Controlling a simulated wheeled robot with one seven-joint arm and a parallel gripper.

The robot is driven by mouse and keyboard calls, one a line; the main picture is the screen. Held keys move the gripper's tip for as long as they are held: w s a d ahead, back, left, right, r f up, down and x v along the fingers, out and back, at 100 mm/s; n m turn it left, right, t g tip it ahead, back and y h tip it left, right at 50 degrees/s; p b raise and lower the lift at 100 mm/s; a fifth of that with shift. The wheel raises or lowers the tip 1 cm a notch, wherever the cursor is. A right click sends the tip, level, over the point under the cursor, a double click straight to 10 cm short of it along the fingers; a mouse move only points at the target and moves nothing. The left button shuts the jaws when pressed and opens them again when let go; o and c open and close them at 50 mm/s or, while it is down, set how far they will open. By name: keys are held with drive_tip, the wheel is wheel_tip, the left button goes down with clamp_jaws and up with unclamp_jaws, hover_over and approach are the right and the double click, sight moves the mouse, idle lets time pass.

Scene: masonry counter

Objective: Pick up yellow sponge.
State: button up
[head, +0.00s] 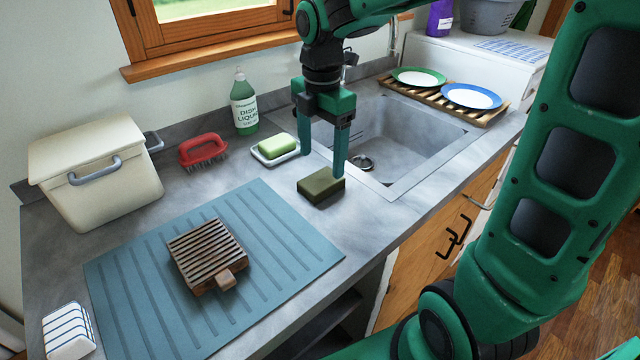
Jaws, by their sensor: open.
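A small olive-brown block (321,187) lies flat on the grey counter, just in front of the sink's near left corner. It is the nearest match to the yellow sponge, but it looks dark olive, and no bright yellow sponge shows. My gripper (322,165) points down with its two green fingers apart. The fingertips are at the block's far side in the picture, and the right finger overlaps its upper right edge. Whether they touch it or hover above it, I cannot tell. Nothing is held between the fingers.
Left of my gripper are a green soap bar (277,146) on a white dish, a soap bottle (244,103) and a red brush (203,151). The sink (400,140) lies right. A blue mat (130,290) bears a slatted wooden block (207,255).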

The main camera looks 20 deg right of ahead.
sight(321, 179)
drive_tip(key=shift+w+d+f, duration=0.1)
drive_tip(key=shift+w+f, duration=0.05)
drive_tip(key=shift+f, duration=1.65)
drive_tip(key=shift+w+f, duration=0.15)
drive_tip(key=shift+f, duration=1.65)
drive_tip(key=c, duration=1.2)
drive_tip(key=shift+r, duration=0.15)
wheel_tip(321, 179, up, 4)
drive_tip(key=shift+r, duration=0.15)
drive_tip(key=s+a+r, duration=0.6)
drive_tip(key=a, duration=0.4)
drive_tip(key=shift+r, duration=0.2)
drive_tip(key=shift+o, duration=0.8)
